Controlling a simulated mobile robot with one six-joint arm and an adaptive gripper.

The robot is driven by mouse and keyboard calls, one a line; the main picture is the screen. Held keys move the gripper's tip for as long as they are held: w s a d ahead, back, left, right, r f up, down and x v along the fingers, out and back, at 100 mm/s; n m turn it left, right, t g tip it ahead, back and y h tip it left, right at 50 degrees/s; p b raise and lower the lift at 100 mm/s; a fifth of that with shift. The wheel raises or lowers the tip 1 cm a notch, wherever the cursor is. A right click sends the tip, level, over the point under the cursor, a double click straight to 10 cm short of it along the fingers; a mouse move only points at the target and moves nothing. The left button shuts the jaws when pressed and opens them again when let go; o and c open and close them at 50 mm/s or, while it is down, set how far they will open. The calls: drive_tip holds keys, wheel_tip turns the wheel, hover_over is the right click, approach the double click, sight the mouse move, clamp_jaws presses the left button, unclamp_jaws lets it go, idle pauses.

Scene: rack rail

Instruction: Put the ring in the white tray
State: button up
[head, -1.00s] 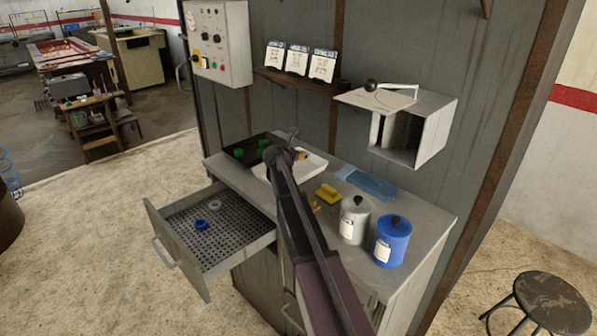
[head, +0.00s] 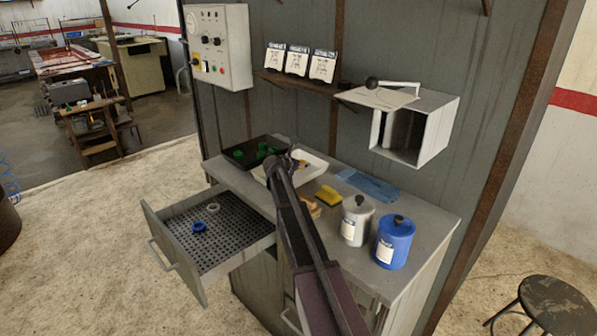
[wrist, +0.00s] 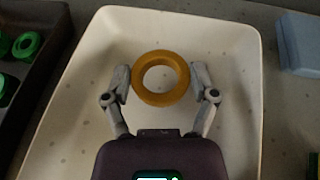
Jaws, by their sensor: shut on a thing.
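My gripper (wrist: 161,84) is shut on an orange-yellow ring (wrist: 161,101), with one fingertip on each side of its outer edge. The ring lies over the white tray (wrist: 75,125) in the wrist view, and tray floor shows through its hole. I cannot tell whether the ring touches the floor. In the head view the white tray (head: 318,170) stands on the bench, with my gripper (head: 292,155) over it. My arm hides much of the tray there, and only a small part of the ring shows.
A dark tray (head: 238,163) with several green rings stands left of the white tray. A yellow block (head: 328,194), a blue cloth (head: 368,186), a grey canister (head: 355,222) and a blue canister (head: 394,243) stand right. The open drawer (head: 225,245) holds a blue and a white ring.

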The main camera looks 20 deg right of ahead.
drive_tip(key=shift+f+b, duration=0.5)
drive_tip(key=shift+f, duration=0.3)
drive_tip(key=shift+f, duration=0.2)
drive_tip(key=o, duration=1)
drive_tip(key=shift+r, duration=0.1)
drive_tip(key=shift+r, duration=0.1)
drive_tip(key=shift+s+a+r, duration=0.1)
drive_tip(key=shift+r, duration=0.05)
drive_tip(key=p+v, duration=0.4)
drive_tip(key=v, duration=0.6)
drive_tip(key=shift+s+a+r, duration=0.15)
drive_tip(key=shift+a, duration=0.05)
drive_tip(key=shift+s+a+r+p, duration=0.15)
drive_tip(key=shift+s+a+p, duration=0.1)
drive_tip(key=shift+a+p, duration=0.15)
